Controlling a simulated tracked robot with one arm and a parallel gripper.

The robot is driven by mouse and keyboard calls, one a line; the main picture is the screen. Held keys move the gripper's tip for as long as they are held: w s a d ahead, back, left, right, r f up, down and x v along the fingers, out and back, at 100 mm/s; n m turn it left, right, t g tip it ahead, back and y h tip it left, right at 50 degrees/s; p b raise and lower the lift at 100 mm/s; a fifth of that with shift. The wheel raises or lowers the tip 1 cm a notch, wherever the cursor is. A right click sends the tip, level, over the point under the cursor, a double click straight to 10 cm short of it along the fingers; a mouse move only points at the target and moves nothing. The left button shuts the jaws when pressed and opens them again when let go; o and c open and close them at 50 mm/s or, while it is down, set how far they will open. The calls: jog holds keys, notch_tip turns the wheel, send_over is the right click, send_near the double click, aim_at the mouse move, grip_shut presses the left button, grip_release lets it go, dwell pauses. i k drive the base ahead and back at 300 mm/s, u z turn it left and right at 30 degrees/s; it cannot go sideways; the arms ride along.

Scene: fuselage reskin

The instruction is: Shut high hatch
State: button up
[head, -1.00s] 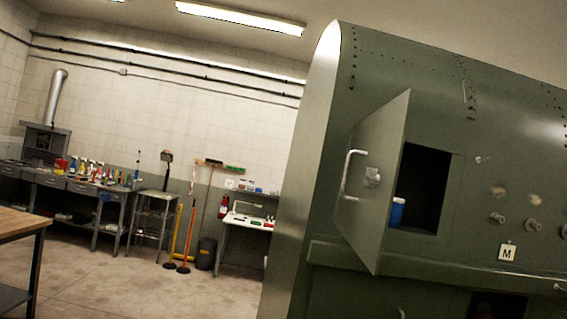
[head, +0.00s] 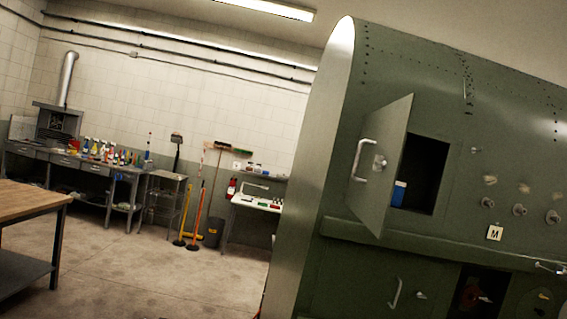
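The high hatch (head: 388,168) is a green door on the upper part of the green fuselage (head: 400,75). It stands open, swung out to the left of its dark opening (head: 426,172). A pale bar handle (head: 361,160) and a small latch (head: 380,162) are on its face. A blue can or bottle with a white top (head: 398,193) stands inside the opening. My gripper is not in view.
A ledge (head: 440,252) runs below the hatch. Under it are a lower panel with a handle (head: 396,293) and a dark lower opening (head: 478,292). Knobs (head: 520,210) and an "M" plate (head: 495,233) sit to the right. A wooden-topped table (head: 30,198) stands at left, with open floor (head: 170,275) between.

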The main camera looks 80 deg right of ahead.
aim_at(384, 132)
jog(key=u, duration=0.05)
jog(key=i, duration=1.15)
jog(key=z, duration=4.5)
jog(key=k, duration=0.5)
